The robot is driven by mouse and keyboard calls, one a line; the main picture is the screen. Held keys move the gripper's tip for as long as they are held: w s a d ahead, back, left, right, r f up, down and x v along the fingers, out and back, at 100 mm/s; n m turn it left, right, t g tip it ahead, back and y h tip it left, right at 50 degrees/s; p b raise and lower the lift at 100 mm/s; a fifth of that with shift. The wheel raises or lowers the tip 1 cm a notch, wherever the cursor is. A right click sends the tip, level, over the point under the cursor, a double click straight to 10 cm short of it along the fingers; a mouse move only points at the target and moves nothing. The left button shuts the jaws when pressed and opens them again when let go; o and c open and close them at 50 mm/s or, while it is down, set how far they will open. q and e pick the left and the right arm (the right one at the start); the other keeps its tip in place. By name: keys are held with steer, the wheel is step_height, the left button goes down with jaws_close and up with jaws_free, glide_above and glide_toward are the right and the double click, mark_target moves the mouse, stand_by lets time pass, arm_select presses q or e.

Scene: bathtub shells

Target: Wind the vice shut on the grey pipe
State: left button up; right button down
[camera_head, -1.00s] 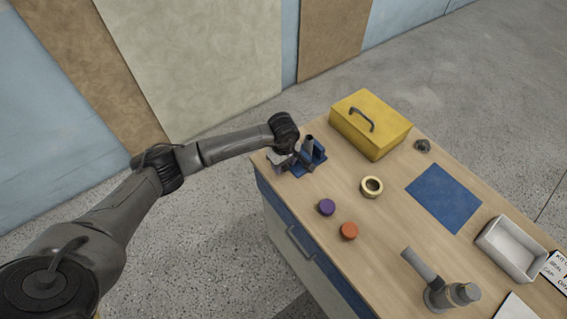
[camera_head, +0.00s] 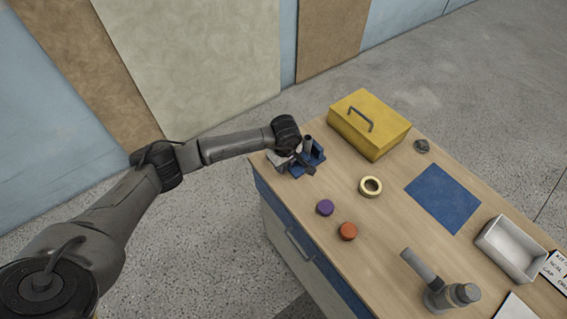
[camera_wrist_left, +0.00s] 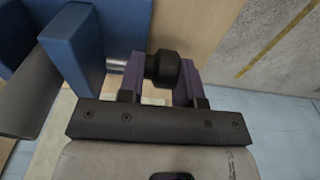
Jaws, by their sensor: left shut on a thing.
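The blue vice (camera_head: 317,157) stands at the far left corner of the workbench. The grey pipe (camera_head: 308,144) stands upright in it; whether the jaws touch it is too small to tell. My left gripper (camera_head: 291,157) is at the vice's near left side, partly hidden by its wrist. In the left wrist view, the gripper's purplish fingers (camera_wrist_left: 160,75) are shut on the black knob (camera_wrist_left: 164,67) of the vice handle. A shiny screw (camera_wrist_left: 118,65) runs from there toward the blue vice jaw (camera_wrist_left: 73,55). The grey pipe (camera_wrist_left: 28,95) shows at the left edge. My right gripper is out of view.
A yellow ring (camera_head: 370,187), a purple cap (camera_head: 325,208) and an orange cap (camera_head: 347,232) lie in front. A blue mat (camera_head: 443,198), white tray (camera_head: 488,238) and grey tool (camera_head: 436,288) are farther right.

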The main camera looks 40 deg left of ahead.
arm_select(q)
steer(key=shift+s+y, duration=0.1)
steer(key=shift+y, duration=0.3)
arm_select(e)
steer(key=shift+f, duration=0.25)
arm_select(q)
steer(key=o, duration=0.5)
steer(key=shift+c, duration=0.2)
steer(key=shift+o, duration=1.4)
steer(key=shift+s+a, duration=0.1)
steer(key=shift+s, duration=0.15)
steer(key=shift+w, duration=0.1)
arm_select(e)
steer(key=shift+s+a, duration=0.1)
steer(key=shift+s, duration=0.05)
arm_select(q)
step_height(320, 180, up, 14)
steer(key=d, duration=0.2)
steer(key=shift+s+f, duration=0.2)
